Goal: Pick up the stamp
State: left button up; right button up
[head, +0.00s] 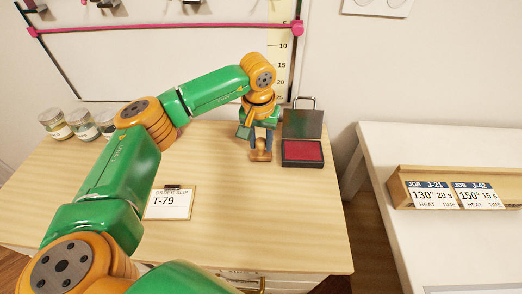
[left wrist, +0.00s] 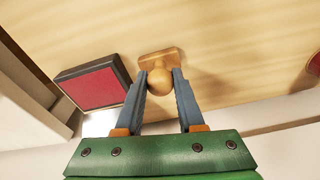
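The wooden stamp (head: 261,156), with a round knob on a rectangular base, stands on the light wood table to the left of the red ink pad. It also shows in the left wrist view (left wrist: 160,81). My left gripper (head: 261,142) points down over the stamp from above. In the left wrist view its two grey fingers (left wrist: 160,76) stand apart, one on each side of the knob, very close to it. I see no clear grip on the knob. The stamp's base appears to be on the table. My right gripper is not in view.
The open red ink pad (head: 303,151) with its raised lid stands close beside the stamp. An order slip board (head: 170,203) lies nearer the front, partly behind my arm. Several jars (head: 55,124) stand at the back left. A white table (head: 430,250) is at the right.

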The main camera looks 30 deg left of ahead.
pick_arm(q)
grip_shut()
jog(key=shift+w+r, duration=0.1)
